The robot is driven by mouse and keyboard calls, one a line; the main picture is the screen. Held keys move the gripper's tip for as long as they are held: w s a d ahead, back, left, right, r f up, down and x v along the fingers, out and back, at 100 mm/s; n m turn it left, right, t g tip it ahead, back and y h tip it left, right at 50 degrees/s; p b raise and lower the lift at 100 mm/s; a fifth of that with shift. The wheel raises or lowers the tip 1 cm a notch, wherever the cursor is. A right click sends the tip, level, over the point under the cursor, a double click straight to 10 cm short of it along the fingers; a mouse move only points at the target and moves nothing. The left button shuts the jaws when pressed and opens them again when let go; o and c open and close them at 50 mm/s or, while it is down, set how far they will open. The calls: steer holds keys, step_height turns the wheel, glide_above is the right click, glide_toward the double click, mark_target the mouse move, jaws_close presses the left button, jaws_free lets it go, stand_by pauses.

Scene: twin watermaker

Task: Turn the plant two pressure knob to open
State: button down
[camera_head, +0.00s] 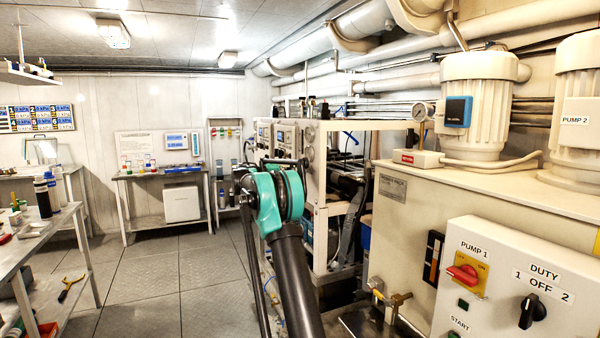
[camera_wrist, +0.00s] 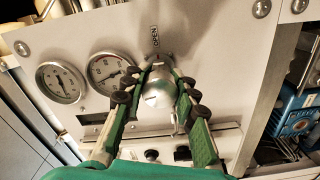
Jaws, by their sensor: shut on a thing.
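In the wrist view the pressure knob (camera_wrist: 158,92) is a round silver knob on a pale metal panel (camera_wrist: 205,60). An OPEN label (camera_wrist: 155,36) is on the panel just beyond it. My gripper (camera_wrist: 163,66) has its two green fingers on either side of the knob and is shut on it. The fingers hide the knob's sides. Two round gauges, one (camera_wrist: 61,82) at the far left and one (camera_wrist: 111,72) nearer the knob, sit left of it. In the head view my arm reaches toward the white rack unit (camera_head: 318,180), and my gripper is hidden there.
A blue device (camera_wrist: 300,115) is right of the panel in the wrist view. In the head view, the pump control box (camera_head: 500,285) stands at the right front and a workbench (camera_head: 50,235) at the left. The floor (camera_head: 165,290) between is mostly clear.

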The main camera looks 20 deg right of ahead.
steer(key=n, duration=0.6)
steer(key=shift+n, duration=0.3)
steer(key=n, duration=1.1)
steer(key=shift+n, duration=0.3)
steer(key=n, duration=0.6)
steer(key=shift+f, duration=0.1)
steer(key=c, duration=1.2)
jaws_free()
steer(key=shift+o, duration=0.2)
steer(key=a, duration=1.2)
steer(key=shift+s, duration=0.15)
